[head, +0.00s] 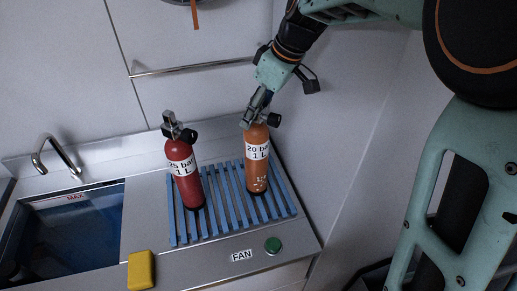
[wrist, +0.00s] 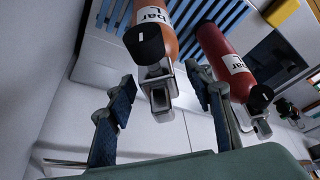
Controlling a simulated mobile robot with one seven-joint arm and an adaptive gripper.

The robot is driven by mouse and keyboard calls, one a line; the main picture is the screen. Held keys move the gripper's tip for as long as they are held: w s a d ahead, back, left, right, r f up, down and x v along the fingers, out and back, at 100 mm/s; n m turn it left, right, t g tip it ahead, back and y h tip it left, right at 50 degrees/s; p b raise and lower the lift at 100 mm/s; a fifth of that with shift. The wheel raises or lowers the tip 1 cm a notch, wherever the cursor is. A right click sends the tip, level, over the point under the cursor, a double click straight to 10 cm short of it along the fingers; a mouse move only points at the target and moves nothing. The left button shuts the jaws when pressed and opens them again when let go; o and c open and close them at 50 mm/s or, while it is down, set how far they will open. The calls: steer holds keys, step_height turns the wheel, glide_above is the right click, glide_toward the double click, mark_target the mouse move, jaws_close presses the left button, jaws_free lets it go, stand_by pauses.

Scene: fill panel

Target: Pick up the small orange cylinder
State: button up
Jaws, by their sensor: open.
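The small orange cylinder (head: 257,172) stands upright on the right part of a blue slatted rack (head: 236,209). It has a white label reading 20 bar, 1 L, and a metal valve with a black knob on top. In the head view my gripper (head: 258,103) is at the valve from above. In the wrist view the orange cylinder (wrist: 165,22) points its valve towards me, between the two open blue-padded fingers of my gripper (wrist: 162,105). Gaps show on both sides of the valve, so I see no grip on it.
A red cylinder (head: 182,167) stands on the rack just left of the orange one, its valve close to a finger in the wrist view. A sink (head: 70,225) with a tap (head: 52,154), a yellow block (head: 141,270) and a green button (head: 273,245) are nearby. A wall rail (head: 190,68) runs behind.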

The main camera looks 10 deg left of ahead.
steer(key=shift+f, duration=0.1)
steer(key=shift+c, duration=0.3)
jaws_close()
steer(key=shift+w+a+r, duration=0.1)
steer(key=shift+w+r, duration=0.1)
